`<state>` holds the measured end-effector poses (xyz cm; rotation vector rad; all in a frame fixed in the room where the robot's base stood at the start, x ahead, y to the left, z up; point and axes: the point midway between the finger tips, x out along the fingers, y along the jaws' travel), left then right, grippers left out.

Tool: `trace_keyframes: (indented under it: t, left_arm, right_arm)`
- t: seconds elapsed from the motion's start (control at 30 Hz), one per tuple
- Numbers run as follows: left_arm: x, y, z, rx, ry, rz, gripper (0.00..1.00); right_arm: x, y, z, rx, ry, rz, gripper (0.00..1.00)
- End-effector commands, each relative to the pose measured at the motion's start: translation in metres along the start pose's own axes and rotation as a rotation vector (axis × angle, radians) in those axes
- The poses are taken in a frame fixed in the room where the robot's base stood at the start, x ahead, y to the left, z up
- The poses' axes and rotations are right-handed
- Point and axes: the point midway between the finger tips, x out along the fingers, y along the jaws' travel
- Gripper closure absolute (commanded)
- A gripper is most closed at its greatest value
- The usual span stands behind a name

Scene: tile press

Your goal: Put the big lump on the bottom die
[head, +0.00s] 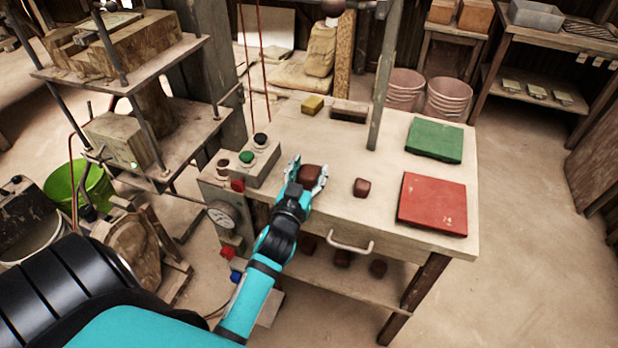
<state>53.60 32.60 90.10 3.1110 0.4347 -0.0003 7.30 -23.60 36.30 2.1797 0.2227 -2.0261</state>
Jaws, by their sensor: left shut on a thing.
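A big dark reddish-brown lump (311,174) is at the left part of the wooden table, between the fingers of my left gripper (308,170). The gripper is shut on it, one finger on each side. I cannot tell whether the lump still touches the table top. A smaller brown lump (361,187) lies on the table to the right, apart from the gripper. The press (155,125) stands at the left, with stacked platforms on rods. I cannot tell which of its parts is the bottom die. My right gripper is not in view.
A control box with buttons (247,158) and a gauge (223,216) stand left of the gripper. A red slab (432,203) and a green slab (434,140) lie at the table's right. A post (382,90) rises at the back. A green bucket (82,185) is on the floor.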

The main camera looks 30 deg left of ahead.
Motion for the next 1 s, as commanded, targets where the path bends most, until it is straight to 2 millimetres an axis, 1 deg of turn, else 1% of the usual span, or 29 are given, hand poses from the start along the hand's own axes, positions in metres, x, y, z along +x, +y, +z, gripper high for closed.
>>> trace_keyframes:
  t: [0.03,0.1,0.2,0.33,0.47,0.63,0.67,0.7,0.87,1.0]
  left_arm:
    - [0.0,0.0,-0.001,0.0,0.002,0.001,0.9]
    - [0.0,0.0,-0.001,0.0,0.002,0.001,0.9]
    - [0.0,0.0,-0.001,0.0,0.002,0.001,0.9]
    - [0.0,0.0,-0.005,0.0,0.004,0.001,0.9]
    - [0.0,0.0,-0.015,0.001,0.005,0.001,0.9]
    - [0.001,0.0,-0.039,0.001,0.008,0.001,0.9]
    - [-0.004,-0.002,-0.038,0.002,0.003,0.0,0.9]
    - [-0.013,-0.005,-0.035,0.003,0.0,-0.001,0.9]
    - [-0.048,-0.018,-0.038,0.001,0.0,0.0,0.9]
    - [-0.084,-0.031,-0.042,0.002,-0.001,-0.001,0.9]
  right_arm:
    - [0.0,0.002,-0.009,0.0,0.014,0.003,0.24]
    - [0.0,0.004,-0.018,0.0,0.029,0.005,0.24]
    - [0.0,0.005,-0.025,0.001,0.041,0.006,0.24]
    - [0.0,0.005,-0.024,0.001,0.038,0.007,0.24]
    - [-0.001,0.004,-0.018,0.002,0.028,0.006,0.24]
    - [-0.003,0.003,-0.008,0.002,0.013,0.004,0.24]
    - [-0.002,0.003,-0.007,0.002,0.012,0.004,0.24]
    - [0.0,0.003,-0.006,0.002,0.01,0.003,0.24]
    - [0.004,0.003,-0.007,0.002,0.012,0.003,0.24]
    - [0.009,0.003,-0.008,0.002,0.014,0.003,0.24]
